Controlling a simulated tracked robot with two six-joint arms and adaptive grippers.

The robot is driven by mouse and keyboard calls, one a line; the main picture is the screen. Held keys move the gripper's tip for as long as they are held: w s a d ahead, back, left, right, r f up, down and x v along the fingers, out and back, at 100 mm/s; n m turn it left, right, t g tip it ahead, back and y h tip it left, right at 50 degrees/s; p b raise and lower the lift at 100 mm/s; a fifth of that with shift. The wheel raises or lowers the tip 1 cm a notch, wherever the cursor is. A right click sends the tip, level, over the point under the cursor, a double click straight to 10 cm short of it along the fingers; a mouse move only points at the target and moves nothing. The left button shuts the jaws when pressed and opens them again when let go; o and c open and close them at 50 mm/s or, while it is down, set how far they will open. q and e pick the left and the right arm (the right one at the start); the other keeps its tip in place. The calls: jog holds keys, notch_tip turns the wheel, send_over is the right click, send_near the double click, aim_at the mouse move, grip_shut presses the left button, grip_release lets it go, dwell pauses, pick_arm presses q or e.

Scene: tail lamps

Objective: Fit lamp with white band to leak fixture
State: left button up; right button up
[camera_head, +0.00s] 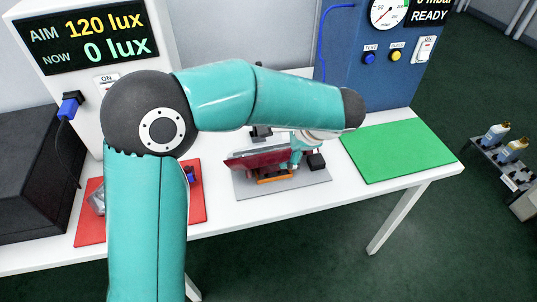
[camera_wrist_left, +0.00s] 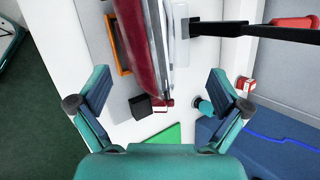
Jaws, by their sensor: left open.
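A dark red lamp (camera_head: 258,158) lies in the leak fixture, a grey plate (camera_head: 318,179) with an orange cradle (camera_head: 275,179) and black blocks. In the left wrist view the lamp (camera_wrist_left: 131,42) has a pale lengthwise stripe; I cannot tell whether this is the white band. My left gripper (camera_head: 300,153) is at the lamp's right end. In the wrist view its fingers (camera_wrist_left: 160,100) are spread wide and hold nothing, with the lamp's end ahead between them. Part of the fixture is hidden behind my left arm. My right gripper is out of view.
A red mat (camera_head: 192,212) with a partly hidden clear-and-grey item (camera_head: 97,199) lies at left. A green mat (camera_head: 398,151) is empty at right. A blue tester cabinet (camera_head: 352,70) stands behind. A black clamp lever (camera_wrist_left: 270,32) with a red handle reaches over the fixture.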

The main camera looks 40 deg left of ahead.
aim_at(277, 146)
pick_arm(q)
jog(key=shift+x, duration=3.05)
jog(key=shift+d, duration=0.15)
grip_shut()
jog(key=shift+w+r, duration=0.1)
notch_tip(277, 146, up, 10)
jog(key=shift+f+p, duration=0.1)
jog(key=shift+p, duration=0.4)
